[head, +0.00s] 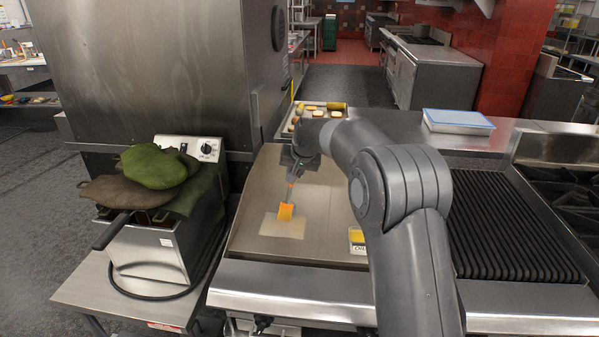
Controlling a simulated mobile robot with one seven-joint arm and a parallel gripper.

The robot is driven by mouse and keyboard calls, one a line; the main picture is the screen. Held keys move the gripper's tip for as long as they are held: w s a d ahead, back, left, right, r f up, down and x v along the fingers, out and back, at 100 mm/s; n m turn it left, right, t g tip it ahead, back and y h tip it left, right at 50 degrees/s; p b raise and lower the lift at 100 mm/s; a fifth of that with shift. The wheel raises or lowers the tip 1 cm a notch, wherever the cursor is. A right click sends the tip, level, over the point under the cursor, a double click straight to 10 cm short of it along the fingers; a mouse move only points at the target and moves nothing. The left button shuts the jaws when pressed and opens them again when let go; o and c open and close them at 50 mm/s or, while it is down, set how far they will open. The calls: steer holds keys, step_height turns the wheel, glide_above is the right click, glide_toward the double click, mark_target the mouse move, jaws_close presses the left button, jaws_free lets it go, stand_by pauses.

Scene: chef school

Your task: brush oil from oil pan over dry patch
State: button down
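The dry patch (270,229) is a pale, roughly rectangular area on the flat steel griddle (250,205). A brush with an orange head (286,212) points down at the patch's upper right part; I cannot tell whether it touches. My gripper (296,172) is above the brush, at the end of its handle, and appears to hold it; the fingers are small and dark here. The oil pan (357,237) seems to be the small container with yellow content and a label, at the griddle's right side, partly hidden by my arm.
A fryer (150,250) with green and brown cloths (155,167) stands at left. A ribbed grill (510,225) lies right of my arm. A tray with food pieces (318,108) and a blue-lidded container (457,121) are at the back. The griddle's left side is clear.

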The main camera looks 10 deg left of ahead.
steer(key=shift+a, duration=3.5)
steer(key=shift+w+d, duration=0.25)
steer(key=shift+d, duration=0.4)
steer(key=shift+w+d, duration=0.25)
steer(key=shift+d, duration=0.4)
steer(key=shift+w+d, duration=0.25)
steer(key=shift+d, duration=0.4)
steer(key=d, duration=1)
steer(key=shift+d, duration=0.25)
steer(key=shift+r, duration=0.1)
steer(key=shift+r, duration=2.95)
steer(key=shift+r, duration=0.1)
